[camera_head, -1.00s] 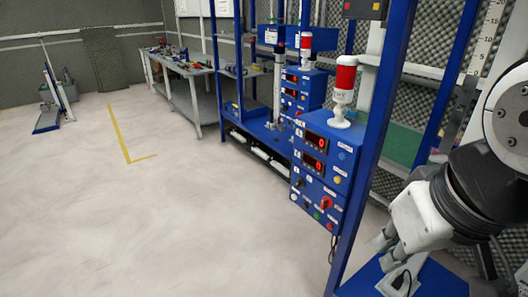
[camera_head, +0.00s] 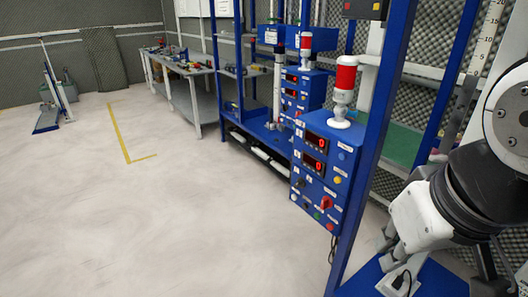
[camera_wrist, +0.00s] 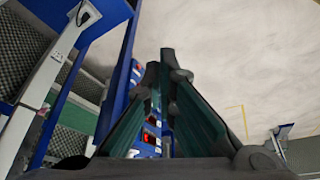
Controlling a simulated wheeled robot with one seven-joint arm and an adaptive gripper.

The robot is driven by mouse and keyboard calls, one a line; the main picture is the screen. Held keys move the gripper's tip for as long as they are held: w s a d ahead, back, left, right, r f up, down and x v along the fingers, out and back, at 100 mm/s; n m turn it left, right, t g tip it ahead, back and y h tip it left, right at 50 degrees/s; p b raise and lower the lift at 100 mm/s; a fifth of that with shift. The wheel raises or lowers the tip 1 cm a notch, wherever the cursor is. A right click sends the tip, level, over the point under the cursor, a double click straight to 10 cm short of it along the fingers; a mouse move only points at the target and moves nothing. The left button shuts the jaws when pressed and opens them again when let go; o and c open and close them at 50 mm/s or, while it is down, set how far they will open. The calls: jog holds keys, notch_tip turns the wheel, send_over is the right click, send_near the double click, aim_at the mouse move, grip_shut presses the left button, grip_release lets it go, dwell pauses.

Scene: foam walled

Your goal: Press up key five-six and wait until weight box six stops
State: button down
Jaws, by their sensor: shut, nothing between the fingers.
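A blue control box (camera_head: 322,175) with two red-lit displays, several coloured buttons and a red switch stands at the centre right in the head view. A second similar box (camera_head: 293,98) stands behind it. Their labels are too small to read, so I cannot tell which button is up key five-six. I cannot pick out weight box six. In the wrist view my gripper (camera_wrist: 161,62) is shut and empty, its dark fingers pointing up the picture. Red displays on a blue panel (camera_wrist: 152,148) show behind and partly hidden by the fingers, with no contact visible.
Red-and-white signal lamps (camera_head: 344,90) top the boxes. A blue frame post (camera_head: 375,120) rises between the near box and my arm. A workbench (camera_head: 180,75) with tools stands at the back. The pale floor (camera_head: 120,210) on the left is open.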

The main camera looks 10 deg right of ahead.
jog(key=w+d+f+n+g+h+b, duration=0.2)
jog(key=w+d+f+n+h+b, duration=0.3)
jog(key=w+f, duration=0.35)
jog(key=w+d+f+n+g+h+b, duration=0.35)
jog(key=w+d+f+h+b, duration=0.2)
jog(key=w+f, duration=0.35)
jog(key=w+a+f+n+t+h+b, duration=0.1)
jog(key=w+f+n+t+h+b, duration=0.45)
jog(key=w, duration=0.55)
jog(key=w+a+f+n+t+y+b, duration=0.2)
jog(key=w+a+f+n+t+y, duration=0.3)
jog(key=a+n, duration=0.5)
jog(key=w+a+f+n+t+y+b, duration=0.3)
jog(key=w+a+f+n+t, duration=0.6)
jog(key=n, duration=0.5)
jog(key=w+a+t+y, duration=0.1)
jog(key=w+a+t, duration=0.1)
jog(key=w, duration=0.1)
jog(key=shift+f+y, duration=0.15)
jog(key=shift+y, duration=0.25)
jog(key=shift+w+d, duration=0.15)
jog(key=shift+w, duration=0.05)
